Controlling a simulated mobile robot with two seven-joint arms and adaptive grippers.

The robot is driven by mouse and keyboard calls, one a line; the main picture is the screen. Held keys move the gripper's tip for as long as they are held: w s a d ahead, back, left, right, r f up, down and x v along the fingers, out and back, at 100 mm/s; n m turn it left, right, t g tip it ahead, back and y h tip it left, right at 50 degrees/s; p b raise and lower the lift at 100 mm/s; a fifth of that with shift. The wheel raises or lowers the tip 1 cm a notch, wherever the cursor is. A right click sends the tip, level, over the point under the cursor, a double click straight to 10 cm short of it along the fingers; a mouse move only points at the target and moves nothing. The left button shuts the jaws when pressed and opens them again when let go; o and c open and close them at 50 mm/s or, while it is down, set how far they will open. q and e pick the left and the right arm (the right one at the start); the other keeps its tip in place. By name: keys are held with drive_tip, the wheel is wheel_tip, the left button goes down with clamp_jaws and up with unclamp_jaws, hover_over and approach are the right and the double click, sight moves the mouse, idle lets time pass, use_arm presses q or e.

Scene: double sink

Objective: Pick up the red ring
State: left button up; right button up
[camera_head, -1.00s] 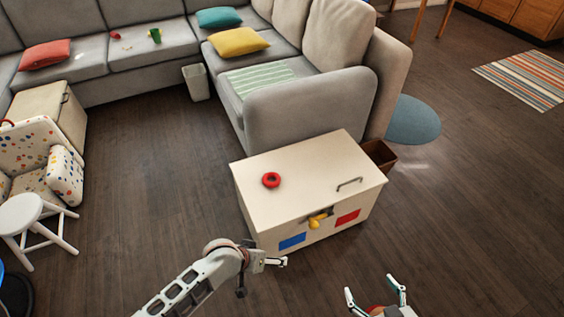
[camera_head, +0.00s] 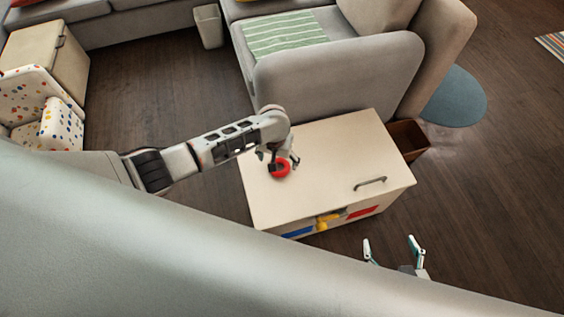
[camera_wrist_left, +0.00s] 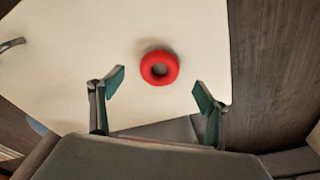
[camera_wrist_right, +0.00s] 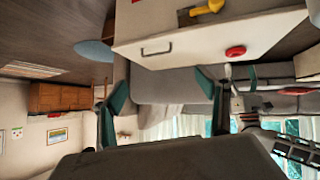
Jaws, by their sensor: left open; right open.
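The red ring (camera_head: 281,170) lies flat on the cream top of the toy chest (camera_head: 330,150). My left gripper (camera_head: 283,163) is above the ring in the head view and partly covers it. In the left wrist view the ring (camera_wrist_left: 159,68) lies beyond and between the two open, empty fingers (camera_wrist_left: 159,88). The ring also shows in the right wrist view (camera_wrist_right: 235,52). My right gripper (camera_head: 394,250) is open and empty, in front of the chest at the right. It also shows in the right wrist view (camera_wrist_right: 160,85).
The chest has a metal handle (camera_head: 370,183) on top, and a yellow latch (camera_head: 326,221) and blue and red panels on its front. A grey sofa (camera_head: 340,75) stands behind it. A brown bin (camera_head: 407,139) stands at its right. A pale grey surface fills the lower left foreground.

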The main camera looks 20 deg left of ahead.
sight(279, 169)
use_arm(q)
wheel_tip(279, 169, down, 2)
drive_tip(key=shift+f+b, duration=0.1)
drive_tip(key=shift+b, duration=0.3)
drive_tip(key=shift+w+f+b, duration=0.25)
drive_tip(key=shift+f+b, duration=0.6)
drive_tip(key=shift+f, duration=0.35)
drive_tip(key=shift+w+f+b, duration=0.2)
drive_tip(key=shift+f+b, duration=0.1)
drive_tip(key=shift+f, duration=0.2)
drive_tip(key=shift+w+f+b, duration=0.2)
drive_tip(key=shift+f+b, duration=0.05)
drive_tip(key=shift+f, duration=0.2)
drive_tip(key=shift+w+r, duration=0.1)
drive_tip(key=shift+r, duration=0.05)
drive_tip(key=shift+c, duration=0.4)
use_arm(e)
drive_tip(key=shift+x, duration=0.75)
use_arm(q)
drive_tip(key=c, duration=1)
use_arm(e)
drive_tip(key=shift+s+f, duration=0.3)
